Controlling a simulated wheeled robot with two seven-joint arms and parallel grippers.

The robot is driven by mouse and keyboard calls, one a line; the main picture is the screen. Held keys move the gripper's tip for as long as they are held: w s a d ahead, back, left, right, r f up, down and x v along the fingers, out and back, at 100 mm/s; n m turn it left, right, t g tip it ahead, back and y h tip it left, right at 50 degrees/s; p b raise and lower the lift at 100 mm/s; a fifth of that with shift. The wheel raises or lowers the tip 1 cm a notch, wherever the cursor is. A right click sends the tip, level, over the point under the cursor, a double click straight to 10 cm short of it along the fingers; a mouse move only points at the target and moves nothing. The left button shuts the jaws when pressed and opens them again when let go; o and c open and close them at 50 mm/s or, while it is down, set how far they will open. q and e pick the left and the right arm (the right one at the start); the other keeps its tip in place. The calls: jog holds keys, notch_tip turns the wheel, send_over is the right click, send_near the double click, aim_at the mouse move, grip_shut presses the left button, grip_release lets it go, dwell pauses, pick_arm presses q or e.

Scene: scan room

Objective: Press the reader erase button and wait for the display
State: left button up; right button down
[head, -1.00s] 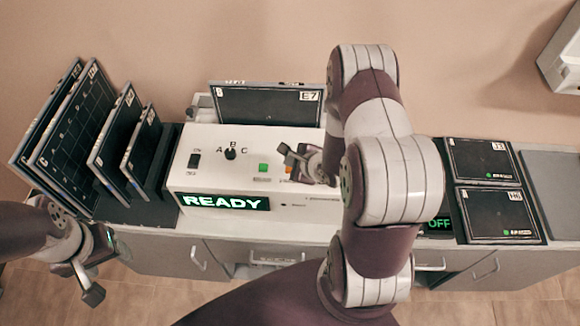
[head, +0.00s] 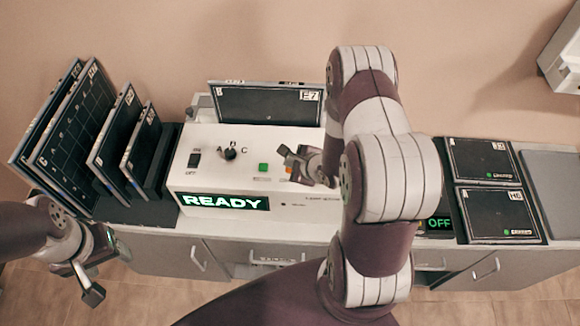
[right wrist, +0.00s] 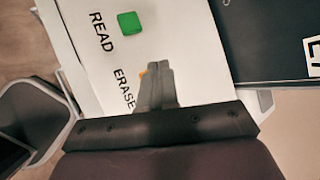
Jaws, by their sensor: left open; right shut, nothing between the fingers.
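The white reader (head: 215,168) stands on the counter, and its front display (head: 225,202) shows READY in green. A green button (head: 263,167) is on its top; the right wrist view shows the green button (right wrist: 129,23) beside the label READ. The orange erase button (right wrist: 143,71) is mostly hidden behind my right gripper (right wrist: 155,68), next to the label ERASE. My right gripper (head: 288,158) is shut and empty, with its tips at the erase button; I cannot tell whether they touch it. My left gripper (head: 90,283) is open and empty at the lower left, off the counter.
A rack (head: 150,195) with several dark plates stands left of the reader. A plate labelled E7 (head: 265,104) stands behind it. Two plates, (head: 480,160) and (head: 495,213), lie to the right, near a display reading OFF (head: 439,224).

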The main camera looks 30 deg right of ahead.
jog(key=shift+f, duration=0.55)
dwell(0.7)
jog(key=shift+r, duration=0.15)
jog(key=shift+r+p, duration=0.75)
jog(key=shift+r, duration=0.05)
notch_tip(320, 180, up, 5)
jog(key=p, duration=0.5)
jog(key=shift+r, duration=0.1)
dwell(0.6)
